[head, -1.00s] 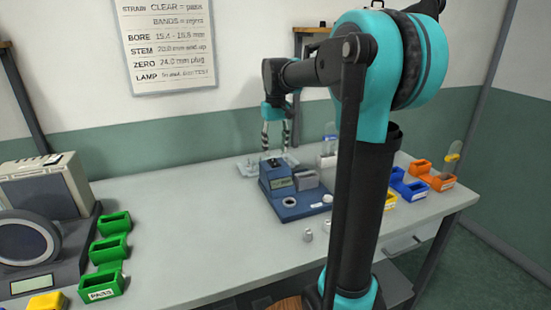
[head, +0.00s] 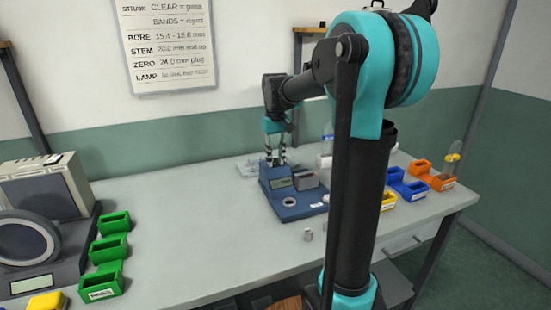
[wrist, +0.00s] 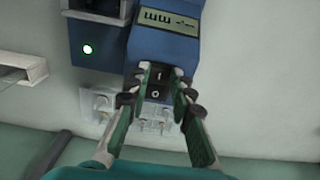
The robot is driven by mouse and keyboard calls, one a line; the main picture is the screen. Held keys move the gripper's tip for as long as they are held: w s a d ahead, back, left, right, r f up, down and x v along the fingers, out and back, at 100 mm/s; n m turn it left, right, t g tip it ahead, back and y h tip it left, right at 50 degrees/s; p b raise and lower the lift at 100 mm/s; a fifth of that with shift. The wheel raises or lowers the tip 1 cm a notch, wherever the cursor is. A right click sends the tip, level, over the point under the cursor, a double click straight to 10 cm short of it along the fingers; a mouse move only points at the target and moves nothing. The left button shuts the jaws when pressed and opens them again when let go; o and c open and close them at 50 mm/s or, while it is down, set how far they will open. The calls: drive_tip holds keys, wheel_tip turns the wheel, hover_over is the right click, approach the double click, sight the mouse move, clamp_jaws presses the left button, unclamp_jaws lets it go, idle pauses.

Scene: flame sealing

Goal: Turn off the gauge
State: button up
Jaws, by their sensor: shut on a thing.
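The gauge (head: 290,203) is a blue block on the bench, with a small display (head: 280,183) and a round hole in its base. In the wrist view its lit display (wrist: 169,20) shows "mm" and dashes, upside down. A black rocker switch (wrist: 157,88) marked I and O sits on the housing behind the display. My gripper (wrist: 161,72) points down over the switch, with one finger on each side of it, shut on it. In the head view my gripper (head: 275,162) is at the top rear of the gauge. The fingers partly hide the switch's sides.
A small lit lamp (wrist: 88,49) shows beside the display housing. A clear tray (wrist: 154,122) lies behind the gauge. Green bins (head: 110,252) stand at left; blue bins (head: 411,190) and orange bins (head: 437,182) at right. The front middle of the bench is mostly clear.

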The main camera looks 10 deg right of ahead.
drive_tip(key=shift+w, duration=0.1)
clamp_jaws()
drive_tip(key=shift+w+r+g+h, duration=0.1)
drive_tip(key=shift+w+g+h, duration=0.05)
drive_tip(key=shift+g, duration=0.6)
drive_tip(key=shift+w+r+g+h, duration=0.1)
drive_tip(key=shift+w+g+h, duration=0.05)
drive_tip(key=shift+g, duration=0.6)
drive_tip(key=o, duration=1)
unclamp_jaws()
drive_tip(key=shift+c, duration=0.2)
drive_tip(key=shift+a, duration=0.1)
drive_tip(key=v, duration=1.2)
